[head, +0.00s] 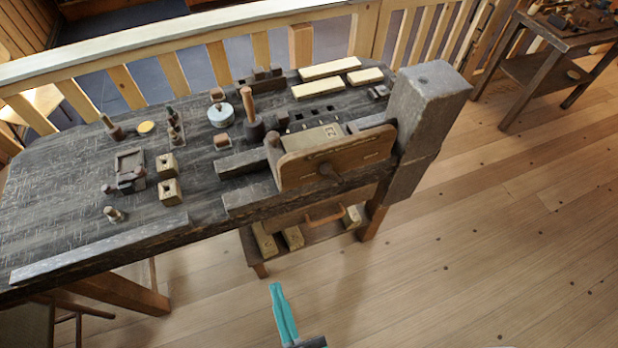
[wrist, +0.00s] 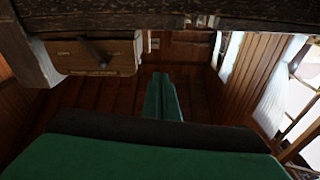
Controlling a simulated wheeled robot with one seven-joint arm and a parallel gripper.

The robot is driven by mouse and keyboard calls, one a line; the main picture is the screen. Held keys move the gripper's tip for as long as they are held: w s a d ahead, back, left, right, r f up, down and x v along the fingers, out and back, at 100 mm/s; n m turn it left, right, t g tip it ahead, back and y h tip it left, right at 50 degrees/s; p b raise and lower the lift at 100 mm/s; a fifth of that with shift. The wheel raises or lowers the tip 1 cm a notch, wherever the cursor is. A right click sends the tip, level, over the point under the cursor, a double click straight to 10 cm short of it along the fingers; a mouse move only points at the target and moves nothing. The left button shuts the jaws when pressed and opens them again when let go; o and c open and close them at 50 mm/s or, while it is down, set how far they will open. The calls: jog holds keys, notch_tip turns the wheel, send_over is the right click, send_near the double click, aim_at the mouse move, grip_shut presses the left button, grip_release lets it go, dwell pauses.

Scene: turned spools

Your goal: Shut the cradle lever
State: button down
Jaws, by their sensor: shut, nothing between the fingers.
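My gripper (head: 276,290) is teal, shut and empty, low in front of the workbench and apart from it. In the wrist view its closed fingers (wrist: 162,80) point at the space below the bench edge. I cannot tell for sure which part is the cradle lever. A small dark square frame with knobs (head: 130,165), possibly the cradle, sits on the left half of the bench top, far from my gripper. The vise board also shows in the wrist view (wrist: 75,58).
The dark workbench (head: 60,190) holds wooden blocks (head: 169,192), a white round tin (head: 221,115) and an upright wooden handle (head: 247,105). A thick post (head: 425,95) stands at its right end. A low shelf (head: 285,245) is underneath.

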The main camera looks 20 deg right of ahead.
jog(key=w+d+r+m+h, duration=0.2)
jog(key=w+r+m+h, duration=0.15)
jog(key=m+h, duration=0.3)
jog(key=w+d+r+m+g+h, duration=0.1)
jog(key=w+r+m+h, duration=0.1)
jog(key=w+m+h, duration=0.35)
jog(key=w+d+r+m+h, duration=0.2)
jog(key=w+m+h, duration=0.1)
jog(key=m+h, duration=0.45)
jog(key=w+a+f+m+g, duration=0.4)
jog(key=w+m+g, duration=0.3)
jog(key=m+g, duration=0.5)
jog(key=shift+w+f+g, duration=0.15)
jog(key=shift+w+g, duration=0.05)
jog(key=shift+g, duration=0.7)
send_near(333, 175)
jog(key=d+r, duration=0.1)
jog(key=w+d+r, duration=0.2)
jog(key=shift+r, duration=0.4)
